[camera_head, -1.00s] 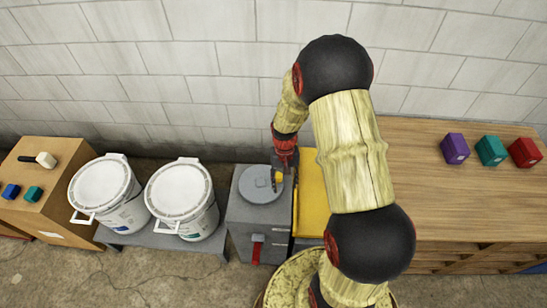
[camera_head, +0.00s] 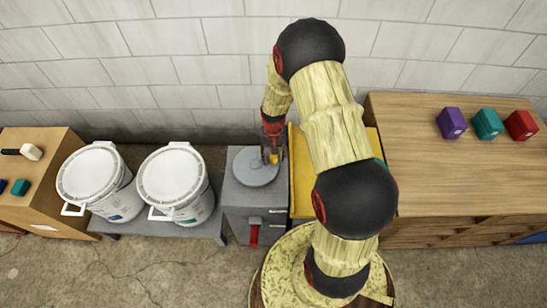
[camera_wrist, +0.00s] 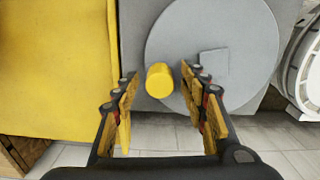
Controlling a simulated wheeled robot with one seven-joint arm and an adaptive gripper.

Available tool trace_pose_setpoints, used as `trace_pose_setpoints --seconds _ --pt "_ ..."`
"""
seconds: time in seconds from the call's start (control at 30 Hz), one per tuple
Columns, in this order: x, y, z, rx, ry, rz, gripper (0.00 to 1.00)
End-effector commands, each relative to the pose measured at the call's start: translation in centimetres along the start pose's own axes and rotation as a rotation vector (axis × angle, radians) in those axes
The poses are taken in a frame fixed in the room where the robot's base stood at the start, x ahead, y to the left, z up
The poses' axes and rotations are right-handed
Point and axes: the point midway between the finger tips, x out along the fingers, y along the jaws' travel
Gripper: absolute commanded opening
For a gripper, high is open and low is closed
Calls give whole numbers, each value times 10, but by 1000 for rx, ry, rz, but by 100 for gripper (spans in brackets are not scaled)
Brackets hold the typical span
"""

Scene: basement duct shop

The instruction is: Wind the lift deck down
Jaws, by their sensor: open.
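A grey box (camera_head: 238,205) carries a round grey crank disc (camera_head: 250,174) on top. A yellow knob (camera_wrist: 159,80) stands up near the disc's edge; in the head view it is partly hidden by my fingers. A yellow deck panel (camera_head: 302,190) lies right of the box in the head view, mostly covered by my arm, and fills the left of the wrist view (camera_wrist: 55,70). My gripper (camera_wrist: 160,74) is open over the disc, one finger on each side of the knob. Gaps show between knob and fingers in the wrist view.
A red handle (camera_head: 254,235) hangs on the box's front. Two white lidded buckets (camera_head: 90,175) (camera_head: 172,178) stand on a low grey bench to the left. A wooden workbench (camera_head: 425,175) with purple, teal and red blocks is at right. A tiled wall is behind.

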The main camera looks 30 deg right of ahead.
Motion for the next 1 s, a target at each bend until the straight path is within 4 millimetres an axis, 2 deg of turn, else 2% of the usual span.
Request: trace_pose_setpoints --seconds 0.27,1.0 --pt "2 0 0 0 1 0 44" --pt "2 0 0 0 1 0 2"
